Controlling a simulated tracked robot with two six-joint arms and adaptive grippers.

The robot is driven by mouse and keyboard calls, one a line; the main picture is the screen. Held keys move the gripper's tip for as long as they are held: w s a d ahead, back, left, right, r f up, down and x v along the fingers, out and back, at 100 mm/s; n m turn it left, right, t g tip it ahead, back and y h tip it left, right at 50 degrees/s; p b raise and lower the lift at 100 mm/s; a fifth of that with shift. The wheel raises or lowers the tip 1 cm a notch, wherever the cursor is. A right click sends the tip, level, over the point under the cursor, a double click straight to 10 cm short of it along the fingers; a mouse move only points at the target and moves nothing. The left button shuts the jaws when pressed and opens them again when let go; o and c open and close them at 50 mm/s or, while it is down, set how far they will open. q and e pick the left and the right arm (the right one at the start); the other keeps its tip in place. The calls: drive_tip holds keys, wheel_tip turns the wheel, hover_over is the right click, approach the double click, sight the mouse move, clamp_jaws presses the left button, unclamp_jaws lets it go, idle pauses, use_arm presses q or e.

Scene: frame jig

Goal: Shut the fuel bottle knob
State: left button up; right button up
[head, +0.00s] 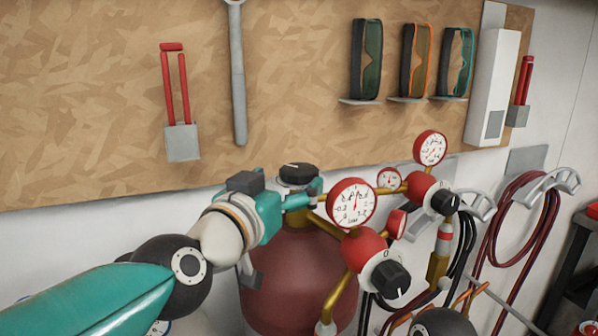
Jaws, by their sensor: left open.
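The fuel bottle (297,275) is a dark red cylinder standing upright against the wall, low in the middle of the head view. Its black round knob (297,171) sits on top of the valve. My left gripper (307,193), teal and dark, reaches in from the left at the height of the valve. It is open, with its fingers just below and beside the knob. Whether the fingers touch the knob or the valve I cannot tell, and the gripper hides part of the valve neck. My right gripper is not in view.
Right of the bottle are a large gauge (352,203), a red regulator with a black knob (391,279), and a second regulator knob (444,202). Hoses (520,225) hang at the right. The pegboard (300,90) behind holds a wrench (238,80) and goggles (367,60).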

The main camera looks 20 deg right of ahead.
sight(291, 178)
use_arm(q)
drive_tip(key=x, duration=0.5)
drive_tip(key=shift+p, duration=0.3)
